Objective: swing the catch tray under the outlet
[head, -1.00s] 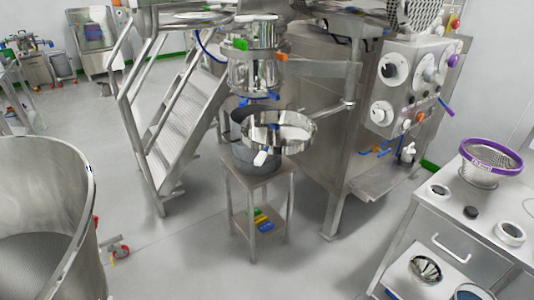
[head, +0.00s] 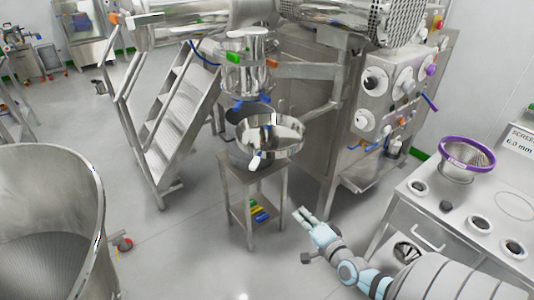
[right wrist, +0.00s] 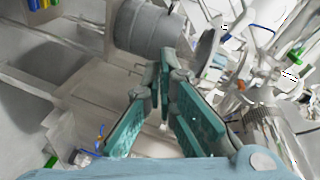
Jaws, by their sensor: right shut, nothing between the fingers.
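The catch tray (head: 284,133) is a shiny round pan on a swing arm from the machine, with a white-tipped handle (head: 254,161) on its near side. It sits to the right of the outlet column (head: 245,74) and in front of it, overlapping the grey drum (head: 236,153) below the outlet. My right gripper (head: 303,214) is shut and empty, low and to the right of the drum's stand, apart from the tray. In the right wrist view the gripper (right wrist: 167,72) points toward the drum (right wrist: 146,31), with the tray seen nearly edge-on (right wrist: 208,43). My left gripper is not in view.
The drum rests on a small steel stand (head: 266,182) with coloured items on its lower shelf. Steps (head: 181,115) stand left, the machine cabinet right. A bench (head: 455,222) with a purple-rimmed sieve (head: 467,153) is at right, a large vessel (head: 97,190) at left.

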